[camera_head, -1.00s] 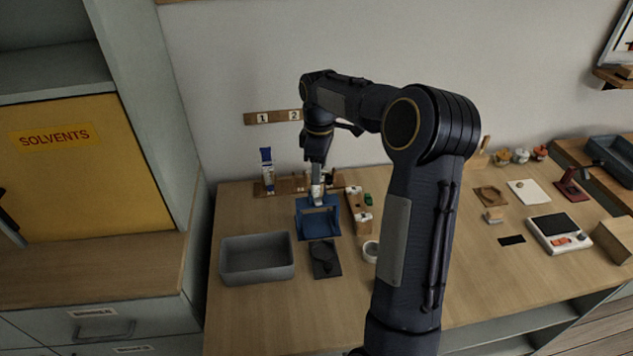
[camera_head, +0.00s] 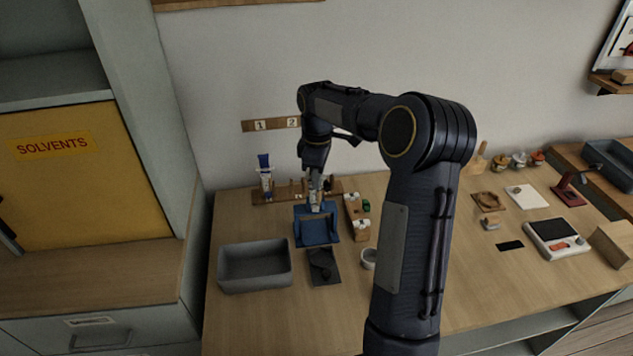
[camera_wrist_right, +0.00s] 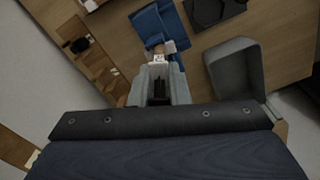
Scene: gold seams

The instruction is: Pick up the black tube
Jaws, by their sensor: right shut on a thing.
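A small black thing, possibly the black tube, shows at the wooden rack in the wrist view (camera_wrist_right: 80,45) and, very small, in the head view (camera_head: 328,184). My right gripper (camera_head: 315,208) is apart from it, pointing down at the blue stand (camera_head: 318,234). In the wrist view, the right gripper's fingertips (camera_wrist_right: 163,53) are close together beside the blue stand (camera_wrist_right: 153,23). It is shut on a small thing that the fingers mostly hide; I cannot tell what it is. My left gripper is not in view.
The wooden rack (camera_head: 285,193) holds a white and blue tube (camera_head: 265,176). A grey bin (camera_head: 255,268) and a dark mat (camera_head: 323,266) lie in front. A wooden block holder (camera_head: 357,216) stands right of the stand.

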